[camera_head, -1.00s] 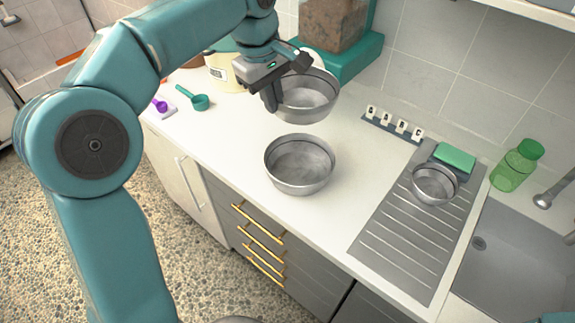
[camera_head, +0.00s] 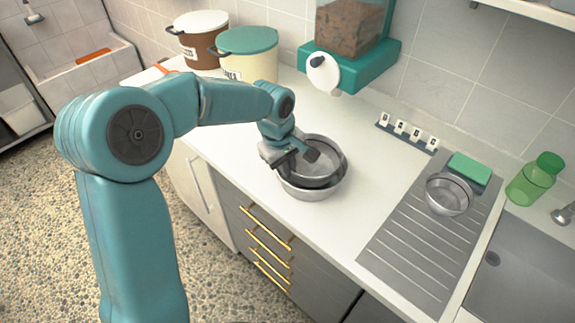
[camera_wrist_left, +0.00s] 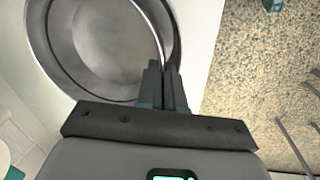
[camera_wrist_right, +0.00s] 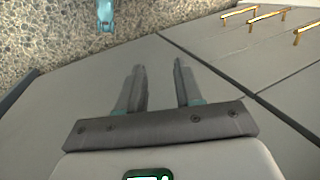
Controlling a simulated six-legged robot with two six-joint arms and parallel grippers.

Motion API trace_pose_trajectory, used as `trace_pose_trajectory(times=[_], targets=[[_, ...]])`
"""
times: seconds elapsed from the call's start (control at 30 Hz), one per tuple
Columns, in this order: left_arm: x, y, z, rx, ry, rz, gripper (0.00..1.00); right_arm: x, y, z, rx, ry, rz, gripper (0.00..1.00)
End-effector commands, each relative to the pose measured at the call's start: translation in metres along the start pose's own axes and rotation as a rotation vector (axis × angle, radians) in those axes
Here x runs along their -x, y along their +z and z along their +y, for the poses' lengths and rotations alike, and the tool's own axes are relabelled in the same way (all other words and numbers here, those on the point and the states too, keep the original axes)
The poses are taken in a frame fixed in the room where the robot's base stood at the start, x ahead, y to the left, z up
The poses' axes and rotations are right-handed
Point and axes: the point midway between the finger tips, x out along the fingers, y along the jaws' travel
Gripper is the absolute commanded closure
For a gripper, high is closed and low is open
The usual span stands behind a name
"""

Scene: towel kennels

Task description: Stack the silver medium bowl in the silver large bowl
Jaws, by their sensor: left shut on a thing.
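The silver medium bowl (camera_head: 329,153) is inside the opening of the silver large bowl (camera_head: 314,194), which stands on the white counter. In the head view the medium bowl's far rim shows above the large bowl; I cannot tell whether its base touches the bottom. My left gripper (camera_head: 297,160) is shut on the medium bowl's near-left rim. The left wrist view shows the rim between the fingers (camera_wrist_left: 164,70) and the medium bowl's inside (camera_wrist_left: 110,40). My right gripper (camera_wrist_right: 159,68) is open and empty in the right wrist view, before the cabinet fronts.
Lidded canisters (camera_head: 248,57), a food dispenser (camera_head: 352,40) and lettered hooks (camera_head: 407,132) line the back. Counter between bowls and drainboard is clear.

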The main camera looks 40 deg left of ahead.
Motion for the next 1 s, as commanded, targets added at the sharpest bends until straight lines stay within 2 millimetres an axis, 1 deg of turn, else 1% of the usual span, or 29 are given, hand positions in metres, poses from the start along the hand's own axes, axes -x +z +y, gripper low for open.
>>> trace_pose_trajectory(times=[0.2, 0.6, 0.7, 0.73, 0.77, 1.0], targets=[[0.000, 0.000, 0.001, 0.000, 0.002, 0.001, 1.00, 0.000, 0.000, 0.000, 0.000, 0.000, 0.000, 0.65], [-0.012, 0.000, -0.002, 0.000, 0.002, 0.001, 1.00, -0.011, 0.000, 0.004, 0.000, 0.000, 0.000, 0.65], [-0.011, 0.000, -0.002, 0.000, 0.002, 0.001, 1.00, -0.010, 0.000, 0.004, 0.000, 0.000, 0.000, 0.65], [-0.011, 0.000, -0.002, 0.000, 0.001, 0.000, 0.86, -0.010, 0.000, 0.004, 0.000, 0.000, 0.000, 0.65], [-0.011, 0.000, -0.002, 0.000, 0.001, 0.000, 0.82, -0.010, 0.000, 0.004, 0.000, 0.000, 0.000, 0.65], [-0.010, 0.000, -0.002, 0.000, 0.001, 0.000, 0.82, -0.009, 0.000, 0.003, 0.000, 0.000, 0.000, 0.65]])
